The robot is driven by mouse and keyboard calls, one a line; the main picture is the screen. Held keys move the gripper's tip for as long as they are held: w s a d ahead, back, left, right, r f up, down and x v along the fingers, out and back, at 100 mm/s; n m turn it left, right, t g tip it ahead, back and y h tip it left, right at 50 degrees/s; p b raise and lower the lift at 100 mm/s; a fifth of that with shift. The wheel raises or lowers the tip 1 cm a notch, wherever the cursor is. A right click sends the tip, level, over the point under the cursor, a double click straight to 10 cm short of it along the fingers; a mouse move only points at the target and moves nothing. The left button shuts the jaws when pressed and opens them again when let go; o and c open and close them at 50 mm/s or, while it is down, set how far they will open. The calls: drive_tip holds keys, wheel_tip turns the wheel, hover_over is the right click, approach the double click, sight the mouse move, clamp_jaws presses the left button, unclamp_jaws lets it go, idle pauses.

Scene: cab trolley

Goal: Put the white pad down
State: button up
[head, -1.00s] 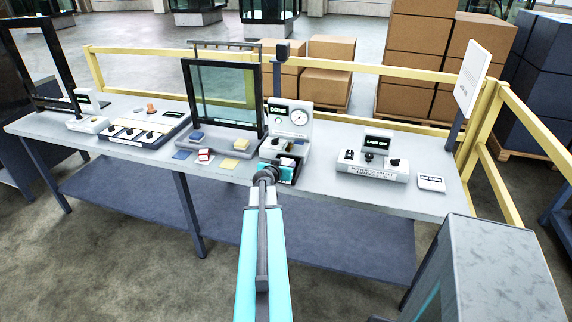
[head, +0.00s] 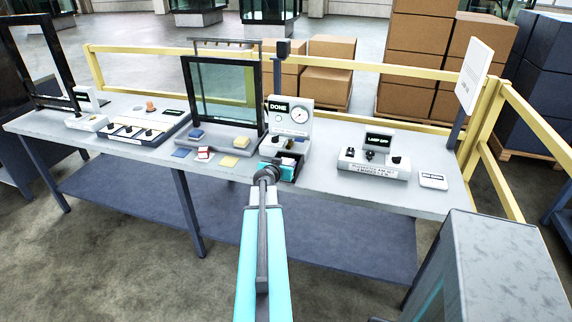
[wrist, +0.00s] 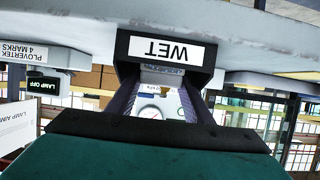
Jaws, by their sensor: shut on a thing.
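My gripper (wrist: 160,84) shows in the wrist view as two dark fingers pointing at a black tray marked WET (wrist: 166,50), with the picture upside down.
The gauge unit (head: 290,117) reads DONE. To its left are a framed glass pane (head: 222,95), a blue pad (head: 196,134), a yellow pad (head: 241,143) and a red-and-white pad (head: 204,153). A lamp unit (head: 374,160) stands right. Bare tabletop (head: 322,172) lies between.

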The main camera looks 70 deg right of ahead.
drive_tip(key=o, duration=0.8)
drive_tip(key=shift+c, duration=0.2)
drive_tip(key=shift+r, duration=0.15)
